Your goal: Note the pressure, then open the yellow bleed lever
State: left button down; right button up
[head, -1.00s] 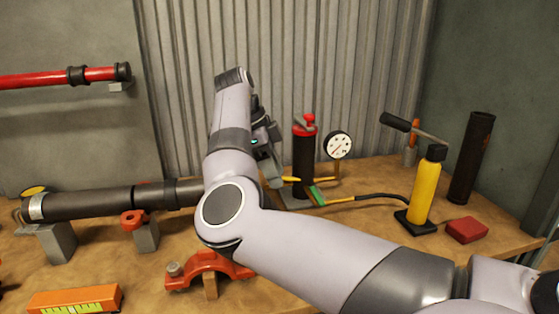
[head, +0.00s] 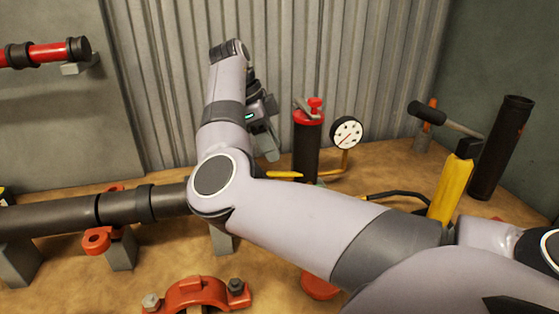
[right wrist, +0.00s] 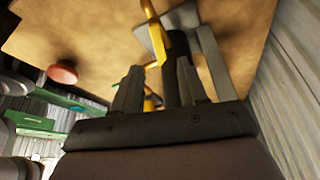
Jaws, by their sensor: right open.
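The pressure gauge (head: 346,132) has a round white face and stands on a brass-coloured stem beside a black cylinder with a red top (head: 307,140). Its figures are too small to read. The yellow lever (head: 284,174) lies roughly level at the cylinder's foot, partly hidden by my right arm. My right gripper (head: 268,145) is open, pointing down at the left of the cylinder, above and left of the lever. In the right wrist view its fingers (right wrist: 160,85) are apart, with a yellow part (right wrist: 152,14) beyond them; contact cannot be told. My left gripper is out of view.
A dark pipe (head: 60,217) lies on supports at the left. An orange clamp (head: 200,293) sits at the front. A corrugated wall (head: 300,60) is close behind.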

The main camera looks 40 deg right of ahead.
jog(key=shift+x, duration=2.7)
grip_shut()
